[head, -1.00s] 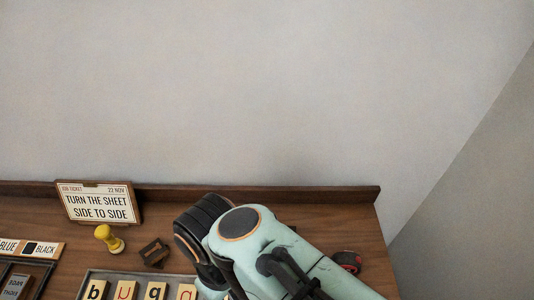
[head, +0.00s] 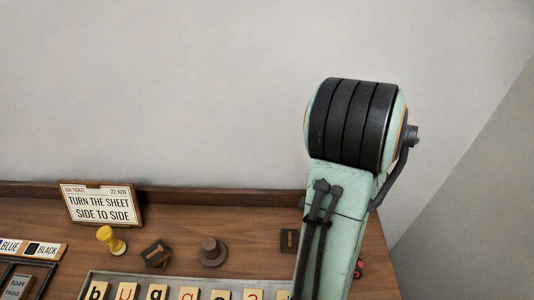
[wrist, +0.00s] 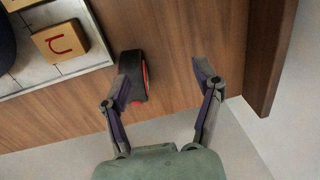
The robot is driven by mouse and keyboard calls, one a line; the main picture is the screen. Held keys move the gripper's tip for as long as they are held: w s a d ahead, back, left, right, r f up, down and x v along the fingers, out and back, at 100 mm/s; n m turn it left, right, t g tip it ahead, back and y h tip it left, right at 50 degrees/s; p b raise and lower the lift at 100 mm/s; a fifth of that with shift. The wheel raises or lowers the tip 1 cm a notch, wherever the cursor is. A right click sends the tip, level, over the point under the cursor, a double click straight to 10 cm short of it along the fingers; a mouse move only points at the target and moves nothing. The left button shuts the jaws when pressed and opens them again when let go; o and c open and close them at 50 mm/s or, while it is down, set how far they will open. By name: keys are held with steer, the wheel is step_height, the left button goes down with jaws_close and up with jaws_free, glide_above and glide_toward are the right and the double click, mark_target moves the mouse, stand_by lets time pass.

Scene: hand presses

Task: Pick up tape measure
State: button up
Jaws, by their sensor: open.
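The tape measure (wrist: 137,66) is black with a red side and sits on the wooden bench in the wrist view. In the head view only a small red and dark part of it (head: 360,269) shows at the right edge of my arm. My gripper (wrist: 163,82) is open and empty. In the wrist view its left fingertip overlaps the lower part of the tape measure, and its right fingertip is over bare wood to the right. I cannot tell whether the left finger touches it. The gripper is not visible in the head view.
A tray (head: 105,277) of letter tiles lies near the tape measure. A dark round-knobbed object (head: 212,252), a dark block (head: 155,254), a yellow stamp (head: 110,240) and a job ticket sign (head: 101,203) stand farther left. A raised wooden rim (wrist: 270,55) borders the bench.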

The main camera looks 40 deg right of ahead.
steer(key=s+f, duration=0.1)
steer(key=s, duration=0.1)
steer(key=s+m, duration=0.1)
steer(key=s+f+m, duration=0.1)
steer(key=s, duration=0.1)
steer(key=shift+s+f+g+y, duration=0.3)
steer(key=shift+s+g+y, duration=0.05)
steer(key=shift+g+y, duration=0.05)
steer(key=shift+s+f, duration=0.2)
steer(key=shift+f, duration=0.05)
steer(key=shift+w+f, duration=0.1)
steer(key=shift+f, duration=3)
jaws_close()
